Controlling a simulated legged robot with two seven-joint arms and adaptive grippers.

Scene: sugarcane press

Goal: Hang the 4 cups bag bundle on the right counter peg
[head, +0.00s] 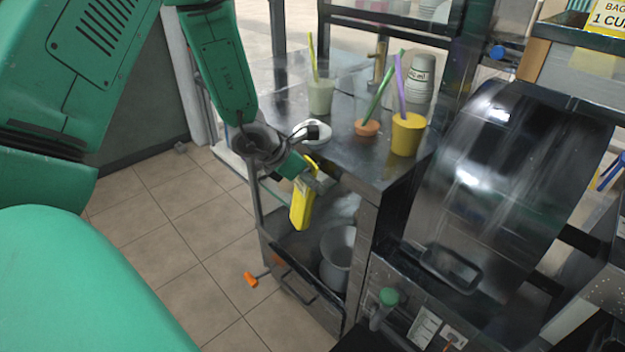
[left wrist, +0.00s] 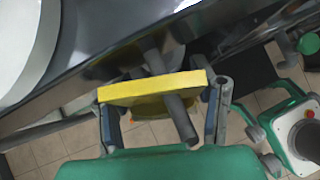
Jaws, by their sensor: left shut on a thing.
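My left gripper (head: 310,180) is at the front edge of the metal counter (head: 342,168), shut on a yellow bag bundle. The bundle (head: 302,205) hangs down below the gripper, beside the counter's edge. In the left wrist view the yellow bundle (left wrist: 150,88) spans between the two fingers. A grey rod, which looks like a peg (left wrist: 178,115), crosses in front of the bundle there. I cannot tell whether it passes through the bundle or only lies against it. My right gripper is not in view.
Cups with straws stand on the counter: a pale green one (head: 320,97), an orange one (head: 367,128) and a yellow one (head: 408,135). A cup stack (head: 419,80) is behind. A grey bucket (head: 338,258) sits below. A shiny curved machine cover (head: 500,170) stands right. Tiled floor is open left.

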